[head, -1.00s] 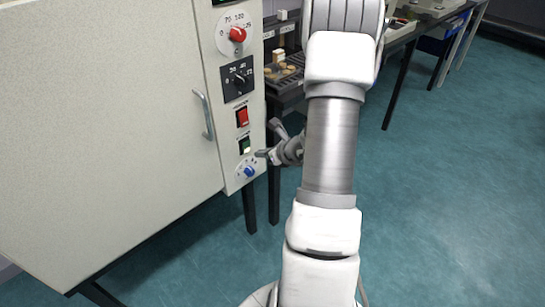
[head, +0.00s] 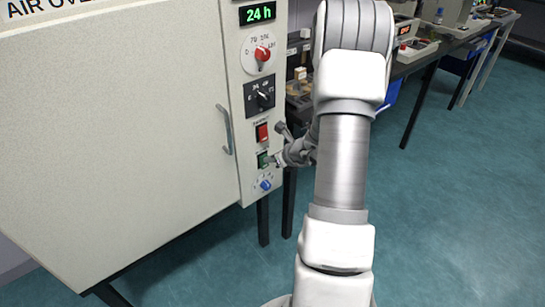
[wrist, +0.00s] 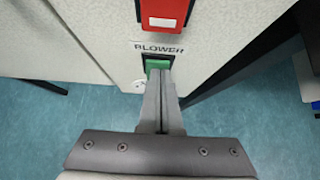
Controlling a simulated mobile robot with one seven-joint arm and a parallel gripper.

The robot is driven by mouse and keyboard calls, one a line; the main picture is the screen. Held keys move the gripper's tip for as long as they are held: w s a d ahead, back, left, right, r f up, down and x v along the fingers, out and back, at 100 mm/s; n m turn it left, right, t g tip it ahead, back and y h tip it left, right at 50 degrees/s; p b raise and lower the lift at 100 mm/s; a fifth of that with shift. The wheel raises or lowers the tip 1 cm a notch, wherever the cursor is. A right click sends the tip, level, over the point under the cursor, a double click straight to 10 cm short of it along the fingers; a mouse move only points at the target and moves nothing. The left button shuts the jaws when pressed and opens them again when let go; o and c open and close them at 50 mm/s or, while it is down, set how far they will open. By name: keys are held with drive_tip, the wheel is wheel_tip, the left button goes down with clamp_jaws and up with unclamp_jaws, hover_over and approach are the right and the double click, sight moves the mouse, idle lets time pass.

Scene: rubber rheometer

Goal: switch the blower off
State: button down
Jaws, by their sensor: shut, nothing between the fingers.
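The blower switch (head: 263,160) is a green rocker on the oven's control panel, below a red rocker switch (head: 262,132). In the wrist view the green blower switch (wrist: 158,64) sits under the label "BLOWER", its lower part hidden by my fingers. My gripper (head: 275,162) is shut and empty, its fingertips at the green switch. In the wrist view my gripper (wrist: 158,74) has its two fingers together, overlapping the switch's lower edge. I cannot tell for sure whether they touch it.
The panel also carries a blue knob (head: 265,184), a black dial (head: 260,95), a red-pointer dial (head: 262,54) and a "24 h" display (head: 257,13). The oven door handle (head: 225,130) stands out to the left. Benches stand behind; the floor at right is clear.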

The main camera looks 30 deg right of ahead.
drive_tip(key=shift+r+p, duration=0.55)
drive_tip(key=shift+r, duration=0.2)
drive_tip(key=shift+s, duration=0.1)
